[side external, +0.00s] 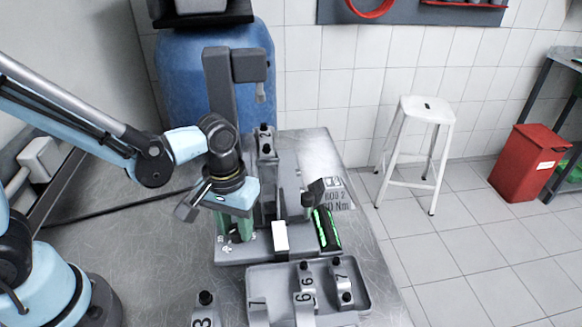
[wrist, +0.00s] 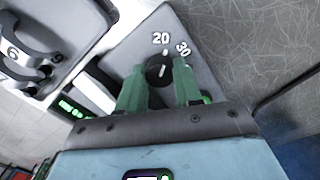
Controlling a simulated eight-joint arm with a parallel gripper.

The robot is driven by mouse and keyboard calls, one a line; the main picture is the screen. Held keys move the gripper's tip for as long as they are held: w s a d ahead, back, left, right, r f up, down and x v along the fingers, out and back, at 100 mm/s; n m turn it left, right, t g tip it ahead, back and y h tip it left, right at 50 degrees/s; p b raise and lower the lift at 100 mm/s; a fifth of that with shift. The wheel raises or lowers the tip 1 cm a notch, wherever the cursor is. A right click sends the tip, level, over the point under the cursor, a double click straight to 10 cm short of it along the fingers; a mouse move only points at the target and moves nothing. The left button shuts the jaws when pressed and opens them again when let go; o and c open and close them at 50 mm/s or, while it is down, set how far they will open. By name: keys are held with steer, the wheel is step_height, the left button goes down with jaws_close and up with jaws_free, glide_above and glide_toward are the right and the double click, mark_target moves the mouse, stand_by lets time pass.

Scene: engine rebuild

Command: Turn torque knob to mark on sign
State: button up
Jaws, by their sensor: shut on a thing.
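The black torque knob (wrist: 157,70) sits on a grey panel (wrist: 205,55) printed with 20 and 30. A short white line on the knob points roughly toward the 20 side; its exact angle is hard to read. My gripper (wrist: 160,76) has its green fingers shut on the knob, one at each side.
A grey tray (side external: 258,312) with several numbered caps stands in front of the fixture. A tall grey post (side external: 218,90) rises behind my gripper. A tool with green lights (side external: 328,230) and a white block (side external: 280,236) are to the right. A blue drum (side external: 185,75) stands behind.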

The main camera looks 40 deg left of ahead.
mark_target(235, 228)
steer(key=shift+m, duration=0.3)
steer(key=shift+c, duration=0.4)
steer(key=shift+m, duration=3.1)
steer(key=o, duration=1)
steer(key=shift+o, duration=0.2)
steer(key=shift+r, duration=0.15)
step_height(235, 228, up, 12)
steer(key=shift+a, duration=0.15)
